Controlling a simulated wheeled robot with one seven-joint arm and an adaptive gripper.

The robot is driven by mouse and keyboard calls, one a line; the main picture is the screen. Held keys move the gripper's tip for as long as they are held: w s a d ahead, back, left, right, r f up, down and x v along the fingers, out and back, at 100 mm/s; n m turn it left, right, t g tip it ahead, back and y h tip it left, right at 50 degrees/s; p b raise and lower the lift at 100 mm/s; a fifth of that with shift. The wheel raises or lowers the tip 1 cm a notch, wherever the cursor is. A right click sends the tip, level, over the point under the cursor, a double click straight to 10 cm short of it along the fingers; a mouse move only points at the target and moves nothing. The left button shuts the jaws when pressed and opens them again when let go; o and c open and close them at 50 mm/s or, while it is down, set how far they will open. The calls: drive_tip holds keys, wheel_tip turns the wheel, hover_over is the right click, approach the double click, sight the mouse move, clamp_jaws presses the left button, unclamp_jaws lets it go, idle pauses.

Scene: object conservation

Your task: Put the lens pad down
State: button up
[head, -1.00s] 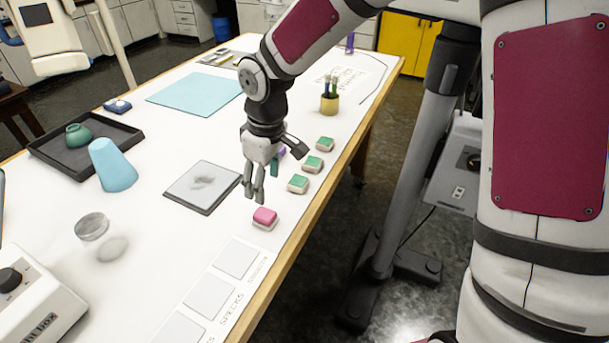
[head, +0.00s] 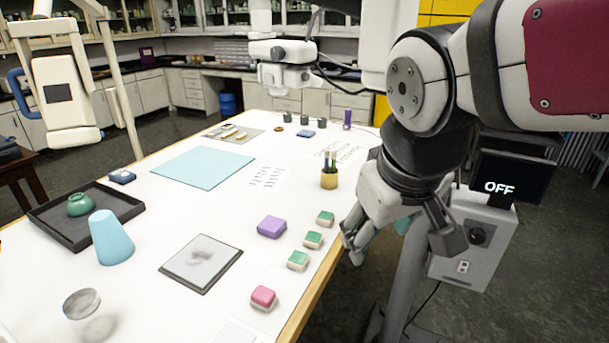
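My gripper (head: 385,243) is at the right of the head view, seen against the table's right edge and the floor beyond. A teal piece, which I take for the lens pad (head: 404,222), shows between its fingers. The fingers and palm hide most of it, and the grip itself is only partly seen. It does not appear to rest on the table. The white table (head: 215,222) lies to the left of my gripper.
Green-topped blocks (head: 298,260), a purple block (head: 271,227) and a pink block (head: 263,297) stand near the right edge. A grey framed plate (head: 192,276), blue cone (head: 110,237), dark tray (head: 47,222), blue mat (head: 203,167) and pen cup (head: 329,179) stand around. Bare table lies between them.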

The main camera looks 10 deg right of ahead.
drive_tip(key=s+d+r+m+t+y, duration=0.1)
drive_tip(key=s+m, duration=0.1)
drive_tip(key=s, duration=0.3)
drive_tip(key=shift+s+d+r, duration=0.2)
drive_tip(key=shift+s, duration=0.2)
drive_tip(key=shift+o, duration=0.5)
drive_tip(key=shift+w, duration=0.1)
